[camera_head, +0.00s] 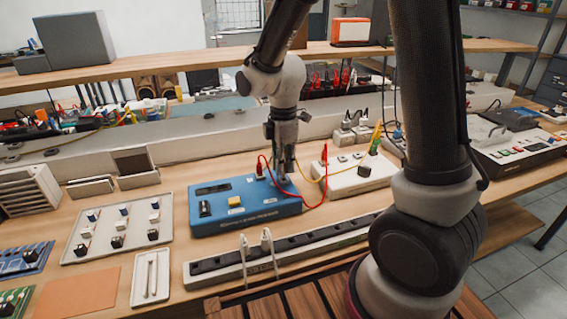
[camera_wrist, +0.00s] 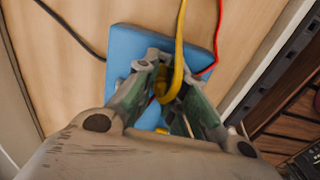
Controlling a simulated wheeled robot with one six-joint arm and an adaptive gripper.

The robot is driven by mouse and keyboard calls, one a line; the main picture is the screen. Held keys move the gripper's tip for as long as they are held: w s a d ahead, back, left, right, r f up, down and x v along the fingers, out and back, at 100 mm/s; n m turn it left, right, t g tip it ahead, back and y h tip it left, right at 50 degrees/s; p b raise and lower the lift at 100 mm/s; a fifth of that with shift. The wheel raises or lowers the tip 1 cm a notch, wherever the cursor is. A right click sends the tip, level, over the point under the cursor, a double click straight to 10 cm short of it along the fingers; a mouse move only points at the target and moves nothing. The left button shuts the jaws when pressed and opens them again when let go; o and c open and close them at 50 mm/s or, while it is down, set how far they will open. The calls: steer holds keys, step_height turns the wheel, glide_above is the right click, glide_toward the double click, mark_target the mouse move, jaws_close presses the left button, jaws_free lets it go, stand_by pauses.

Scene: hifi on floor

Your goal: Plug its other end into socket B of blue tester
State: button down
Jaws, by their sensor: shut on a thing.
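The blue tester (camera_head: 235,212) lies on the bench, with a yellow button and a black knob on its top. It also shows in the wrist view (camera_wrist: 122,45) below my gripper (camera_wrist: 172,98). My gripper (camera_head: 285,170) points down over the tester's back right part, shut on the end of a yellow cable (camera_wrist: 180,42). The fingers hide the plug tip and the socket, so I cannot tell whether it is seated. The yellow cable runs to a yellow plug (camera_head: 376,137) standing on the white box (camera_head: 345,182). A red cable (camera_head: 312,207) loops from the tester.
A red plug (camera_head: 324,155) stands upright near the white box. A power strip (camera_head: 220,266) lies in front of the tester. A panel of knobs (camera_head: 108,243) and a small white tray (camera_head: 150,288) lie to the left. A shelf (camera_head: 200,58) spans behind.

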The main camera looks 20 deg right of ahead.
steer(key=shift+f, duration=0.95)
stand_by(2.4)
steer(key=c, duration=1.4)
jaws_free()
step_height(320, 180, up, 17)
